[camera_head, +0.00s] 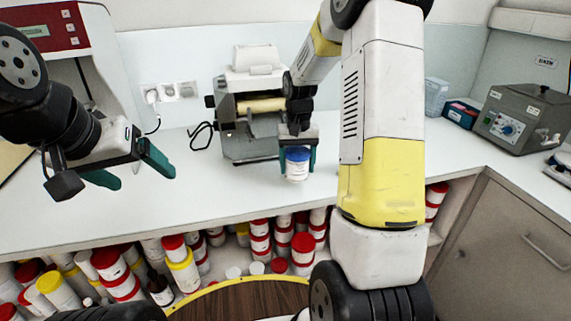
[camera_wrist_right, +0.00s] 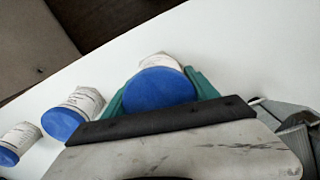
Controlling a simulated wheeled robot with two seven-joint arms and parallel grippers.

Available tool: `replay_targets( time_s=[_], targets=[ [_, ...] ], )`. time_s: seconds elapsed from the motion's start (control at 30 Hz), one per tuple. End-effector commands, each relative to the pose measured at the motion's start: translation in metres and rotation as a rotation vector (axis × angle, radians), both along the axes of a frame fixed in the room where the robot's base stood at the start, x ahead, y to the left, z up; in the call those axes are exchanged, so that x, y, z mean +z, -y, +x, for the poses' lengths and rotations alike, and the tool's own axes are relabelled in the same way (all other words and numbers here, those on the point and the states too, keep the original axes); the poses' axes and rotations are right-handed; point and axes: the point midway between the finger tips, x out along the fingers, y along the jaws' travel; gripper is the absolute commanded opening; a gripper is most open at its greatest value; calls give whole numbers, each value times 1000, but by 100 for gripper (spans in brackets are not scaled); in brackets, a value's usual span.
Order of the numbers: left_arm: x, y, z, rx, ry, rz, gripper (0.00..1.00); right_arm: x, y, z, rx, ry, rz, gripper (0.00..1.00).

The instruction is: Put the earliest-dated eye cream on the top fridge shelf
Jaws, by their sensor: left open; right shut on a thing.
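My right gripper (camera_head: 298,152) is shut on a white jar with a blue lid (camera_head: 297,168), at the counter in front of the roller machine. In the right wrist view the held jar's blue lid (camera_wrist_right: 158,90) sits between the green fingers. Two more white jars with blue lids, a nearer one (camera_wrist_right: 65,122) and a further one (camera_wrist_right: 17,142), stand to the left there; my right arm may hide them in the head view. The dates on the labels are too small to read. My left gripper (camera_head: 132,170) is open and empty above the counter's left part. No fridge shelf is recognisable.
A roller machine (camera_head: 252,110) stands at the counter's back. A grey device with a dial (camera_head: 522,118) and a blue box (camera_head: 460,112) are at the right. A red-panelled device (camera_head: 50,32) is at the far left. Several jars with red lids (camera_head: 303,245) fill the space below the counter.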

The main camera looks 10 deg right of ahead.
Motion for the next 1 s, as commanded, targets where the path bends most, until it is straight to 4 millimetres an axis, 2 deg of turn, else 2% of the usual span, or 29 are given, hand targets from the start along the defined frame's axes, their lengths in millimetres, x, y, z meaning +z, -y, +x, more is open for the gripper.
replay_targets(
  time_s=[0.23,0.6,0.63,0.7,0.73,1.0],
  targets=[
    [0,0,0,0,0,0,82,-31,0,-1,1,-3,0,12],
    [0,0,0,0,0,0,82,-36,0,-1,1,-1,0,12],
    [0,0,0,0,0,0,82,-37,0,-1,1,-1,0,69],
    [0,0,0,0,0,0,82,-36,0,-1,1,-1,0,83],
    [0,0,0,0,0,0,82,-36,0,-1,1,-1,0,89],
    [0,0,0,0,0,0,82,-36,0,-1,1,-1,0,89]
  ],
)
